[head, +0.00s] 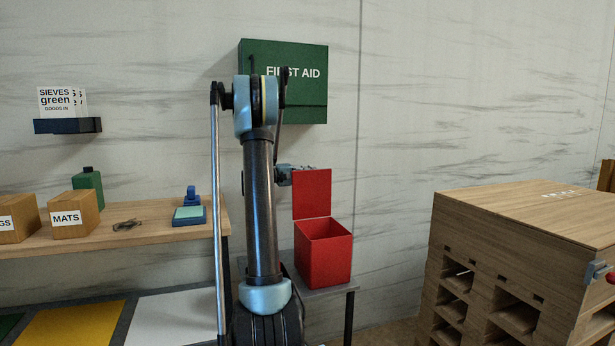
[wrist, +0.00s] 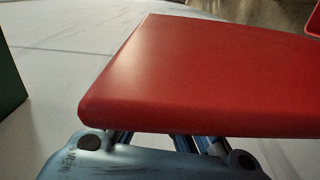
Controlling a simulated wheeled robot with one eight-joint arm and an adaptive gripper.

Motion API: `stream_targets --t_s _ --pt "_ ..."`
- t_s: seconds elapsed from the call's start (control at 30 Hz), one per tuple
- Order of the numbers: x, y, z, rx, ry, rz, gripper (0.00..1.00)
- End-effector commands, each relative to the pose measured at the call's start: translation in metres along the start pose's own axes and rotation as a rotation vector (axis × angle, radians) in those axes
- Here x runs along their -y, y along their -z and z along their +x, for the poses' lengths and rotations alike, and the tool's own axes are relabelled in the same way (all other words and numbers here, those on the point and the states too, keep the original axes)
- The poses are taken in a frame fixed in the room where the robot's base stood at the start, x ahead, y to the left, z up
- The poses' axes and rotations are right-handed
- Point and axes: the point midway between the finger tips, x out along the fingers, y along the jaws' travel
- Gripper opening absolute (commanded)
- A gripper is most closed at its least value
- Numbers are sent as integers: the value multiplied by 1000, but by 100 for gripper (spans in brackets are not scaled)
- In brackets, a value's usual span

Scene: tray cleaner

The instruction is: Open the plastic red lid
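The red plastic lid (head: 312,194) stands upright at the back edge of the red box (head: 324,257), and the box's mouth is uncovered. My gripper (head: 290,174) is behind the lid's upper left part in the head view, mostly hidden by the lid and my arm. In the wrist view the lid (wrist: 200,75) fills much of the picture and covers the fingertips. Only the gripper's base and parts of its finger links show below it. Whether the fingers touch the lid cannot be told.
The box stands on a small grey table (head: 335,287). A green first aid cabinet (head: 310,112) hangs on the wall above. A wooden shelf (head: 150,222) with boxes is at left, and a wooden crate stack (head: 520,215) at right.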

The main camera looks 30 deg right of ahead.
Motion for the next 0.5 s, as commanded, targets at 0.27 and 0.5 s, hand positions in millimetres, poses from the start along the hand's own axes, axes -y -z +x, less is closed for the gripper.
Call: stream_targets --t_s 0.27,0.5 --pt "3 -4 3 7 10 3 30" --pt "2 -2 -2 4 8 2 30"
